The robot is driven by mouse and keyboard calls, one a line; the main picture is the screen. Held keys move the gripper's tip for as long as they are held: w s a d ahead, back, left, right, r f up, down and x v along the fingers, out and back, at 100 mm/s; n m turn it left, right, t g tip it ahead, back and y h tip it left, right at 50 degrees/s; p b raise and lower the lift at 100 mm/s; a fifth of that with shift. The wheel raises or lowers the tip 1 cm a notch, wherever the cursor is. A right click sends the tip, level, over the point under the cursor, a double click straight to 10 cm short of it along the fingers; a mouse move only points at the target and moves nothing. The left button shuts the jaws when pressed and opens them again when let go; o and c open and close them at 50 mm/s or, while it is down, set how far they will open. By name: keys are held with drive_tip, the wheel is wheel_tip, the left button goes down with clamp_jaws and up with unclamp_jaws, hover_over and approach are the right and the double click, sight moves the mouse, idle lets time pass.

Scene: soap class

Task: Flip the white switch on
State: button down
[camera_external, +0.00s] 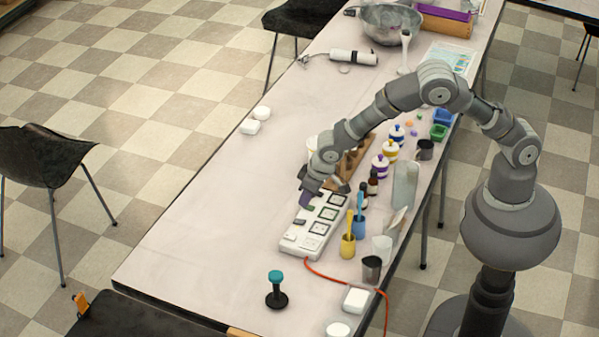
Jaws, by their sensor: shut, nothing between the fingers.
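A white power strip (311,236) lies on the table, with several sockets in a row and an orange-red cord leaving its near end. Small switch parts show along its left side, too small to tell whether any is on. My gripper (306,200) is shut and empty, pointing down over the far left part of the strip. It hides that part of the strip. I cannot tell whether the fingertips touch a switch.
Yellow (348,244) and blue (359,226) cups with brushes, small bottles and jars stand close along the strip's right side. A teal-topped black stamper (276,288) stands nearer the front. The table (200,225) left of the strip is clear.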

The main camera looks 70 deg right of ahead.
sight(285, 234)
drive_tip(key=shift+w+r+b, duration=0.15)
drive_tip(key=shift+w+b, duration=0.65)
drive_tip(key=b+x, duration=0.1)
drive_tip(key=x, duration=0.3)
drive_tip(key=b+x, duration=0.2)
drive_tip(key=x, duration=0.2)
drive_tip(key=b+x, duration=0.2)
drive_tip(key=x, duration=0.3)
drive_tip(key=shift+s, duration=0.25)
drive_tip(key=shift+f, duration=0.6)
drive_tip(key=shift+w, duration=0.1)
